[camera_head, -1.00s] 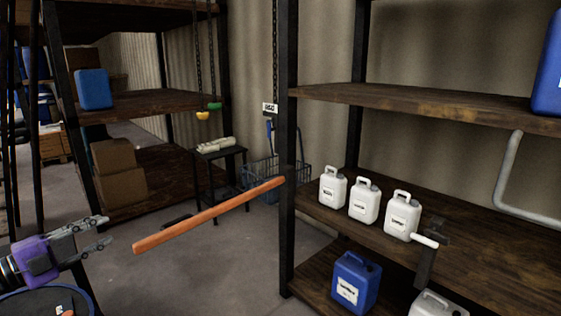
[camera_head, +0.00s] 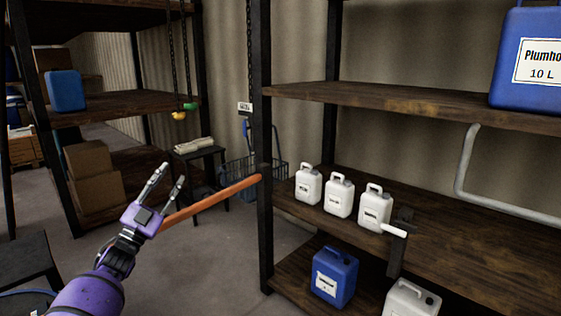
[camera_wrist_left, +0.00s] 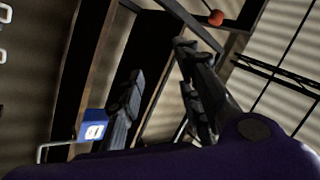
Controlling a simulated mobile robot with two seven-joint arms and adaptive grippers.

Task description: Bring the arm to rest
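My left gripper (camera_head: 172,173) is at the lower left of the head view, on a purple arm. Its two fingers point up and stand apart with nothing between them. In the left wrist view the fingers (camera_wrist_left: 158,62) are also spread and empty. An orange bar (camera_head: 215,199) runs from beside the gripper up to the shelf post; its near end is hidden behind the gripper, and I cannot tell whether they touch. My right gripper is not in view.
A wooden shelf (camera_head: 400,101) at right bears several white canisters (camera_head: 339,196), a blue canister (camera_head: 334,277) and a large blue container (camera_head: 527,70). A grey pipe (camera_head: 463,175) and a white-handled lever (camera_head: 394,230) stick out. A small dark table (camera_head: 205,153) stands behind; floor shows between.

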